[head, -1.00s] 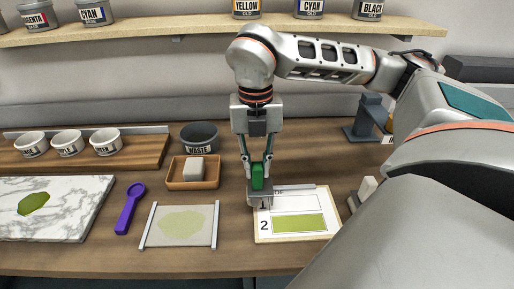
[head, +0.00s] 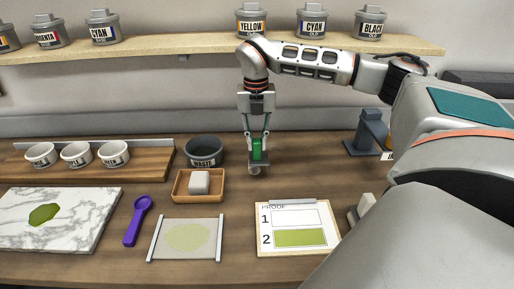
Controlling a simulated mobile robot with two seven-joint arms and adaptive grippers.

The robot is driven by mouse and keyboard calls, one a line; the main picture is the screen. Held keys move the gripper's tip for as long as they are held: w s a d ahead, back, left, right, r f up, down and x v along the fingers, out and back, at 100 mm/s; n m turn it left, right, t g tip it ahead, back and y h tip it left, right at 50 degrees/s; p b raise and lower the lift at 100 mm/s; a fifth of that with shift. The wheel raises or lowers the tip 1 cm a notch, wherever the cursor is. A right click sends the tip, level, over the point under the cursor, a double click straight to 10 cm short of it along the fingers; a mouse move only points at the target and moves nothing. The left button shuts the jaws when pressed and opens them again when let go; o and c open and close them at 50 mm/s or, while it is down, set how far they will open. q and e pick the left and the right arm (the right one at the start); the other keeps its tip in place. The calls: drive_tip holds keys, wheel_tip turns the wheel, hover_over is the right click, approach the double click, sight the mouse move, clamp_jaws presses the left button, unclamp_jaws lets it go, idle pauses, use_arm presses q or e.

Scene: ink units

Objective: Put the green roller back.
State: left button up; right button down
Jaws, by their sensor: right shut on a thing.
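The green roller (head: 257,150) is held upright in my right gripper (head: 258,146), in the head view. My right gripper is shut on the roller's green part, and a grey part with a small rounded end shows below. It hangs above the wooden table, behind the proof board and to the right of the waste pot. The proof board (head: 263,248) has rows 1 and 2; row 1 is blank and row 2 holds a green patch. My left gripper is not in view.
A wooden tray (head: 180,197) holds a pale block (head: 199,183). Behind it stands the waste pot (head: 204,152). A frame with a pale green patch (head: 210,252), a purple spoon (head: 131,233) and a marble slab (head: 90,205) lie left. Table right of the roller (head: 310,165) is clear.

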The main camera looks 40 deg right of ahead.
sight(257, 152)
wheel_tip(257, 152, down, 3)
drive_tip(key=shift+s+f, duration=0.1)
drive_tip(key=shift+f, duration=0.2)
drive_tip(key=shift+s+a+f, duration=0.1)
drive_tip(key=shift+s+f, duration=0.05)
drive_tip(key=shift+f, duration=0.05)
drive_tip(key=c, duration=2)
unclamp_jaws()
drive_tip(key=shift+o, duration=0.5)
drive_tip(key=shift+f, duration=0.15)
